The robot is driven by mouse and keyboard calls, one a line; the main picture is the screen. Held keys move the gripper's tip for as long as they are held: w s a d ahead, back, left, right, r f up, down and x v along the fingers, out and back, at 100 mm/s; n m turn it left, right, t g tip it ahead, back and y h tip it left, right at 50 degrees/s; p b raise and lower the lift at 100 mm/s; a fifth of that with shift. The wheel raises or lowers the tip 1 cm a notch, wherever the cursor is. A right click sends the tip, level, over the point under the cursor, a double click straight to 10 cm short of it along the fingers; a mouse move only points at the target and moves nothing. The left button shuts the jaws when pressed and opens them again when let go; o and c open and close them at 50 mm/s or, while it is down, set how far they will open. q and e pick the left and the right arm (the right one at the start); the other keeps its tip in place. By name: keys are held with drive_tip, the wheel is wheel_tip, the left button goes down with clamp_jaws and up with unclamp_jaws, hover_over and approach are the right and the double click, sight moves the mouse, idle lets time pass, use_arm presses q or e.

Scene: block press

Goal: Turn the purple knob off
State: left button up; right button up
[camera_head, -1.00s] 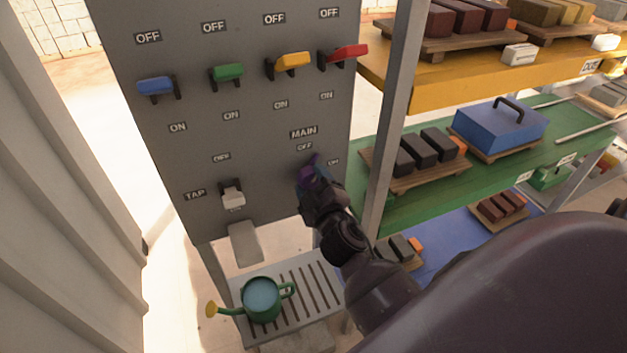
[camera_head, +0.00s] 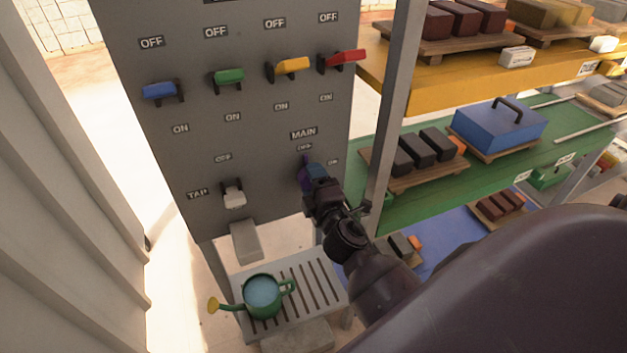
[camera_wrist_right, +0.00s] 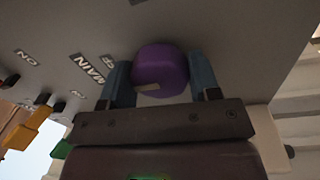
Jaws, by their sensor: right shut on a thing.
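The purple knob (camera_wrist_right: 160,70) sits on the grey panel under the MAIN label. In the right wrist view it lies between the two blue fingers of my right gripper (camera_wrist_right: 162,82), which is shut on it. In the head view my right gripper (camera_head: 313,175) covers most of the knob (camera_head: 304,167), and only a purple edge shows. The OFF label is just above the knob and the ON label is to its right. A pale mark shows on the knob's face. My left gripper is not in view.
The grey panel (camera_head: 235,140) also carries blue (camera_head: 160,90), green (camera_head: 228,76), yellow (camera_head: 291,65) and red (camera_head: 346,57) levers and a white tap lever (camera_head: 234,198). A green watering can (camera_head: 262,295) stands on the slatted tray below. A metal post (camera_head: 390,120) and loaded shelves are at right.

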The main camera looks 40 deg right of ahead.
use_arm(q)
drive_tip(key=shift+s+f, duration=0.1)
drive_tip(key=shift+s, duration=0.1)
use_arm(e)
drive_tip(key=o, duration=0.9)
use_arm(q)
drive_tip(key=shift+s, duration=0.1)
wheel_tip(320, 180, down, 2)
drive_tip(key=shift+b, duration=0.95)
use_arm(e)
drive_tip(key=v, duration=1)
drive_tip(key=shift+s+a, duration=0.15)
drive_tip(key=shift+s, duration=0.25)
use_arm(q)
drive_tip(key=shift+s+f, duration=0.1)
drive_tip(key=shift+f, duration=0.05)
